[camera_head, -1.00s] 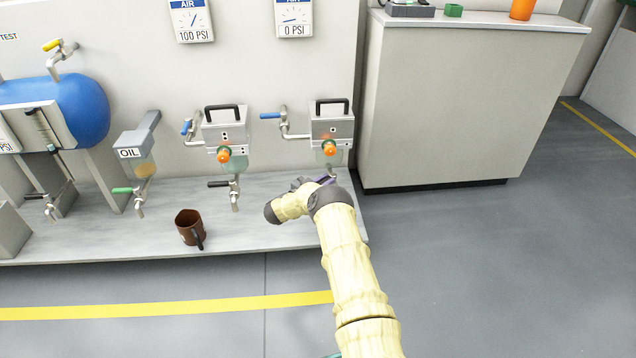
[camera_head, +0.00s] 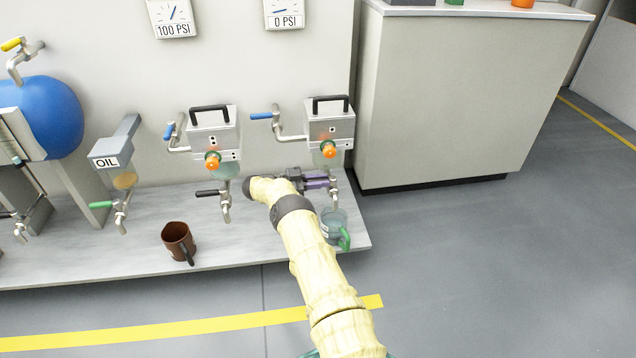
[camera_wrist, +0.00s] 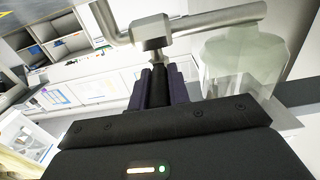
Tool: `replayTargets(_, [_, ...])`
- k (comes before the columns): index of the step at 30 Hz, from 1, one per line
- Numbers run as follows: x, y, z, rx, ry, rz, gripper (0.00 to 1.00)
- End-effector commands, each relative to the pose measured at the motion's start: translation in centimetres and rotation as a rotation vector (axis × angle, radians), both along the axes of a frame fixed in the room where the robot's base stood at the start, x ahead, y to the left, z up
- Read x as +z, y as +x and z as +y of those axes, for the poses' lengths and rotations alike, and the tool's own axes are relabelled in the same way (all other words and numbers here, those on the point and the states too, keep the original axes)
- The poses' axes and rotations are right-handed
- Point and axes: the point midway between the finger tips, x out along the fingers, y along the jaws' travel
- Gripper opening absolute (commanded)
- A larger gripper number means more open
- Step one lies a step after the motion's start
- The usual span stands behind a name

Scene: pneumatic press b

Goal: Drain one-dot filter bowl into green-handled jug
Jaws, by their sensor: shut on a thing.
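The one-dot filter (camera_head: 330,128) is the right unit on the wall, with an orange knob in front of its bowl (camera_head: 328,158). Its drain valve (camera_head: 334,194) hangs below. The clear jug with a green handle (camera_head: 334,226) stands on the bench beneath this valve, partly hidden by my arm. My gripper (camera_head: 322,181) reaches in from the left at the valve. In the wrist view its purple fingers (camera_wrist: 166,86) are shut on the black valve handle (camera_wrist: 160,82), below a metal pipe fitting. I cannot tell whether liquid is flowing.
The two-dot filter (camera_head: 212,130) hangs to the left, with its own black-handled drain. A brown mug (camera_head: 178,242) stands on the bench, near the oil unit (camera_head: 110,158). A grey cabinet (camera_head: 450,100) stands right of the bench. The front floor is clear.

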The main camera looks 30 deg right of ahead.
Motion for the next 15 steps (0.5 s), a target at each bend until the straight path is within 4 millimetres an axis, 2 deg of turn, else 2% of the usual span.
replayTargets(1, [0.07, -0.18, -0.66, -0.008, -0.006, -0.004, 0.0])
replayTargets(11, [0.27, -0.02, -0.33, -0.005, -0.007, -0.005, 0.0])
replayTargets(12, [0.29, 0.0, -0.27, -0.004, -0.007, -0.005, 0.2])
replayTargets(15, [0.28, 0.07, -0.1, -0.002, -0.006, -0.005, 0.4])
